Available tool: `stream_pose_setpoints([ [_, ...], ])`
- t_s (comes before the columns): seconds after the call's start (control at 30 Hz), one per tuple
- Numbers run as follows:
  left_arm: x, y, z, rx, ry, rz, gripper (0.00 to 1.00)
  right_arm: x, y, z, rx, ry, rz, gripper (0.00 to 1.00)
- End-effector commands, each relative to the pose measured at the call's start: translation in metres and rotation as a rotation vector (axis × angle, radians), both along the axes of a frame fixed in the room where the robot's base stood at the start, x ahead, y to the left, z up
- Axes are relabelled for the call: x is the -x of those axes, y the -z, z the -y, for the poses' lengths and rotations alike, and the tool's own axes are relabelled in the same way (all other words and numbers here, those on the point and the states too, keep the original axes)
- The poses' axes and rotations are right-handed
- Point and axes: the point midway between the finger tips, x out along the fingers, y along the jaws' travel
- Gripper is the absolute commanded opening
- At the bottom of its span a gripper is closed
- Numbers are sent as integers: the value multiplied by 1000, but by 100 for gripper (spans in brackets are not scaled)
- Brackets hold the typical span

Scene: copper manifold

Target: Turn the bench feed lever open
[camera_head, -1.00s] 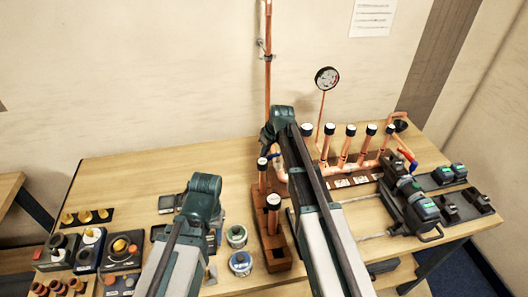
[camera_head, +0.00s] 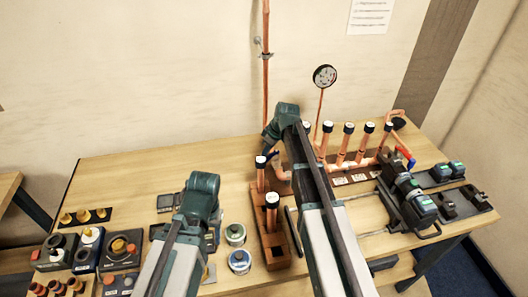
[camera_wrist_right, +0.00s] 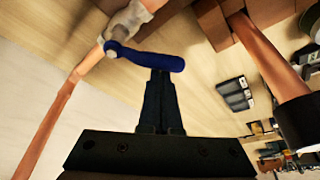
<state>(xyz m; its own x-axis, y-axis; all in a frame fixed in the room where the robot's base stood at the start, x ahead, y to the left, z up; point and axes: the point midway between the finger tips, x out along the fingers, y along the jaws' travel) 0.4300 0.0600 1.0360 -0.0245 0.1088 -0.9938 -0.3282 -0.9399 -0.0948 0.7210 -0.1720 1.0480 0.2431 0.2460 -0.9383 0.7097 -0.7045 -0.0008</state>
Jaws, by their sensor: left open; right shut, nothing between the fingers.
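The bench feed lever is a blue handle on a pale valve fitting in a copper pipe. In the right wrist view the lever (camera_wrist_right: 145,56) lies across the picture, pointing right from the valve. In the head view only a small part of the lever (camera_head: 273,155) shows beside my right arm. My right gripper (camera_wrist_right: 160,72) is shut and empty, its fingertips at the lever's lower edge near its free end; I cannot tell whether they touch. My right gripper is hidden in the head view. My left gripper (camera_head: 208,272) is open, mostly hidden behind my left arm, away from the lever.
Upright copper stubs with dark caps (camera_head: 348,128) and a gauge (camera_head: 325,75) stand behind my right arm. A wooden block (camera_head: 276,248) holds capped tubes beside the lever. Tins (camera_head: 235,234) and switch boxes (camera_head: 119,250) lie left. The bench's back left is clear.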

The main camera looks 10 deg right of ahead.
Motion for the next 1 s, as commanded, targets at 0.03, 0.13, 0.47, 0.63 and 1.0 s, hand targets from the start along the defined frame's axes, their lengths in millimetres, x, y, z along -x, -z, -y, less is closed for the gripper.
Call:
stream_pose_setpoints([
  [0.03, 0, 0, 0, 0, 0, 0, 53, 4, 0, 2, 1, 2, -1, 0],
  [0.13, 0, 0, 0, 0, 0, 0, 53, 8, 0, 5, 1, 3, -1, 0],
  [0.47, 0, 0, 0, 0, 0, 0, 53, 17, 0, 15, 2, 4, -1, 0],
  [0.63, 0, 0, 0, 0, 0, 0, 53, 20, 0, 19, 2, 4, -1, 0],
  [1.0, 0, 0, 0, 0, 0, 0, 53, 21, 0, 23, 1, 4, 0, 0],
])
